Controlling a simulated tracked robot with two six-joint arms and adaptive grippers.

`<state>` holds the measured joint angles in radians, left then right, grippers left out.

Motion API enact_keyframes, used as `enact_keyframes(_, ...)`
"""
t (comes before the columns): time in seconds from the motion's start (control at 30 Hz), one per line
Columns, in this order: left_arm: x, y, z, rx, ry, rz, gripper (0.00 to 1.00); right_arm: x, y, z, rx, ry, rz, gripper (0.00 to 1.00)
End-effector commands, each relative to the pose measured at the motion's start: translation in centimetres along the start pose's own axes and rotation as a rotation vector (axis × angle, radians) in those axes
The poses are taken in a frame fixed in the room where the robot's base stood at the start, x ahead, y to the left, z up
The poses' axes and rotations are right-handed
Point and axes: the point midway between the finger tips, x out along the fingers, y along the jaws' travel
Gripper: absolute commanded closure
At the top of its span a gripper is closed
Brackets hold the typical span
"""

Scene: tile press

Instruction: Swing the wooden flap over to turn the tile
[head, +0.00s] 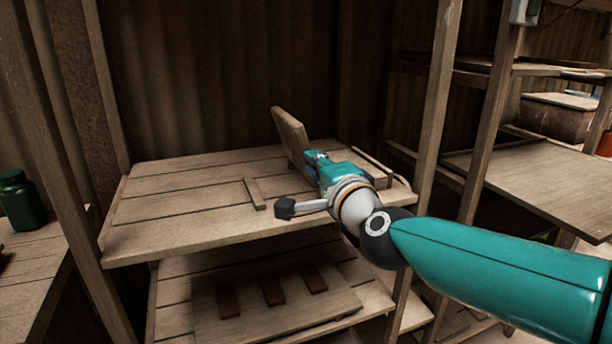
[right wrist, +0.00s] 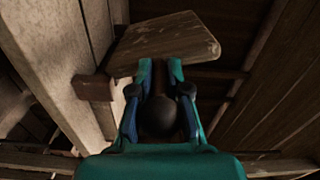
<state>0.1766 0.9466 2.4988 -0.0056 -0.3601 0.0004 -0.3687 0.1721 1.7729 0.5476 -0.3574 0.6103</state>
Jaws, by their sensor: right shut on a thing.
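The wooden flap (head: 289,133) stands up from the plank table in the head view, tilted a little to the left. My right gripper (head: 312,158) is at its right side, low down, shut on it. In the right wrist view the flap (right wrist: 175,38) spans beyond the fingertips of the gripper (right wrist: 160,66). A dark part shows between the fingers; how it joins the flap is unclear. No tile shows on the table top; the area behind the flap and gripper is hidden. My left gripper is out of view.
The plank table (head: 180,195) is mostly bare, with a short wooden strip (head: 255,192) on it. On the shelf below, a board (head: 345,302) holds three red-brown tiles (head: 272,290). Posts (head: 440,100) stand at both sides. A green jar (head: 18,200) is at the left.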

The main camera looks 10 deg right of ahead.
Motion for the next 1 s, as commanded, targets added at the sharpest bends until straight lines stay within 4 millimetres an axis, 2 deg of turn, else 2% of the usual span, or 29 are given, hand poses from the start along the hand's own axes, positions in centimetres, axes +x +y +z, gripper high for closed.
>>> enact_keyframes(0.03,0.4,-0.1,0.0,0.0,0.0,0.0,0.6,0.0,0.6,-0.4,0.027,0.006,0.007,1.0)
enact_keyframes(1.0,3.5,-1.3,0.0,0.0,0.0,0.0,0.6,0.1,0.7,-3.8,0.51,0.007,0.01,1.0)
